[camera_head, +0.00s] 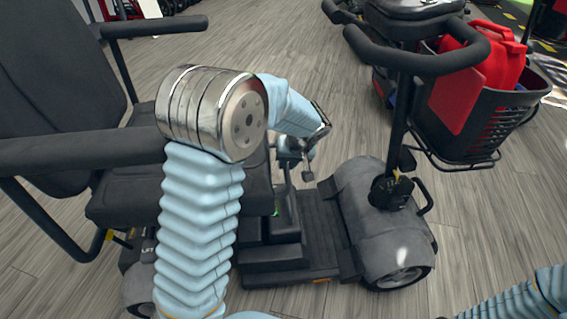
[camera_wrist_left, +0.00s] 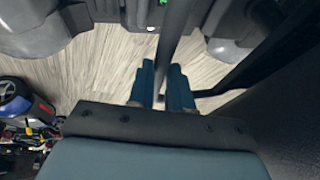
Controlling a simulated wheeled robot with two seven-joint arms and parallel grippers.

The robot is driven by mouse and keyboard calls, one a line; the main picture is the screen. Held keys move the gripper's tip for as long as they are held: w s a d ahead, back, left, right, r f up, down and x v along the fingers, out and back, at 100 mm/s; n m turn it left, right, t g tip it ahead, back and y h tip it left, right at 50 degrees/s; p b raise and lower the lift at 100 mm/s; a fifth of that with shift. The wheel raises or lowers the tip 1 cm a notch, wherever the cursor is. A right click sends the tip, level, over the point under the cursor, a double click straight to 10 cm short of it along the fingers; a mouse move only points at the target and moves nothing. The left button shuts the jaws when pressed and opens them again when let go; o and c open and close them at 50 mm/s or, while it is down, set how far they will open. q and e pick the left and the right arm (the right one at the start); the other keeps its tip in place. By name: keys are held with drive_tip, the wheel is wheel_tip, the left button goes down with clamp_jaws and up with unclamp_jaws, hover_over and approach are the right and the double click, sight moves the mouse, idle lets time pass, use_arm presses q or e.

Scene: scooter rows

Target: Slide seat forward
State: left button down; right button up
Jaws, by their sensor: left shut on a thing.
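The scooter's dark seat (camera_head: 120,195) is at the left in the head view, with its backrest and armrests, facing the handlebars (camera_head: 420,62). My left arm crosses in front of the seat and hides part of it. My left gripper (camera_head: 298,155) is just beyond the seat's front side, above the footboard (camera_head: 322,228). In the left wrist view, my left gripper's blue fingers (camera_wrist_left: 161,85) are shut on a dark bar (camera_wrist_left: 175,30) that runs up between them. Whether this bar joins the seat is not clear. My right gripper is out of view.
A front basket (camera_head: 500,120) holding a red container (camera_head: 482,65) is at the upper right. The scooter's grey front fender (camera_head: 365,200) stands right of the footboard. Wood-look floor (camera_head: 490,215) is open at the right. Part of my right arm shows at the lower right.

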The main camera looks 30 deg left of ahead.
use_arm(q)
drive_tip(key=shift+w+d, duration=0.15)
drive_tip(key=shift+d, duration=0.15)
drive_tip(key=c, duration=1.1)
unclamp_jaws()
drive_tip(key=shift+o, duration=0.2)
drive_tip(key=p+v, duration=0.2)
drive_tip(key=v, duration=1.1)
drive_tip(key=shift+r, duration=0.4)
drive_tip(key=shift+d, duration=0.1)
